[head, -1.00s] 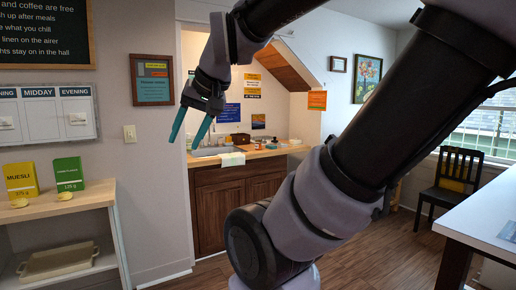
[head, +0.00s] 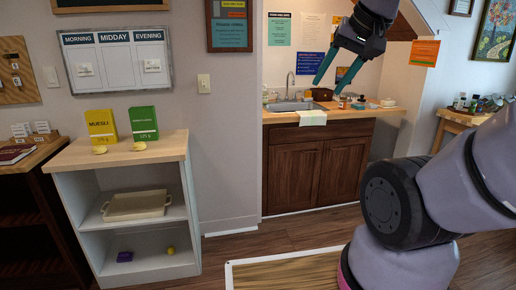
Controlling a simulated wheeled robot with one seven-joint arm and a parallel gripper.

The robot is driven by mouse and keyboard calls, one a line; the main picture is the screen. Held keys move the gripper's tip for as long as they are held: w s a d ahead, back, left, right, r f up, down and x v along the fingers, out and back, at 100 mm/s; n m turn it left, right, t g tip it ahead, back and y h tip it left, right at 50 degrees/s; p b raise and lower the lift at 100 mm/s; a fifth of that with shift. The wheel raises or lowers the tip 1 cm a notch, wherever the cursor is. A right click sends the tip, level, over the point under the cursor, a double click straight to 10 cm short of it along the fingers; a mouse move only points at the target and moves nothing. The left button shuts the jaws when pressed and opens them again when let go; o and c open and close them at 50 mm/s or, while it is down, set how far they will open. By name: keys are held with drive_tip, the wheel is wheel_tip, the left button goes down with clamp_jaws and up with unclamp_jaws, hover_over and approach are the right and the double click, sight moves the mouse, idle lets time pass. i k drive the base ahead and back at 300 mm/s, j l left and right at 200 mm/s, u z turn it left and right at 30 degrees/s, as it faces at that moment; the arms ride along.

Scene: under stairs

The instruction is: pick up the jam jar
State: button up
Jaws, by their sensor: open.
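I cannot make out a jam jar for certain. Small bottles and containers (head: 361,103) stand on the wooden counter (head: 385,115) right of the sink, too small to name. More small jars or bottles (head: 461,102) stand on a wooden side table (head: 452,116) at the right; I cannot tell whether one holds jam. My gripper (head: 327,88), with two teal fingers, is open and empty. It hangs in the air, pointing down, and appears in front of the sink and counter in the picture.
A white shelf unit (head: 75,157) at the left bears a yellow muesli box (head: 101,124), a green box (head: 143,122) and, lower, a beige tray (head: 137,206). The sink (head: 296,107) and a white cloth (head: 312,118) are at the counter. A framed mat (head: 285,272) lies on the floor.

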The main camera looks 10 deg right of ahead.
sight(343, 102)
drive_tip(key=i+l+z, duration=0.3)
drive_tip(key=i, duration=0.5)
drive_tip(key=i+z, duration=0.35)
drive_tip(key=i, duration=0.4)
drive_tip(key=i+l+u, duration=0.1)
drive_tip(key=i, duration=1.95)
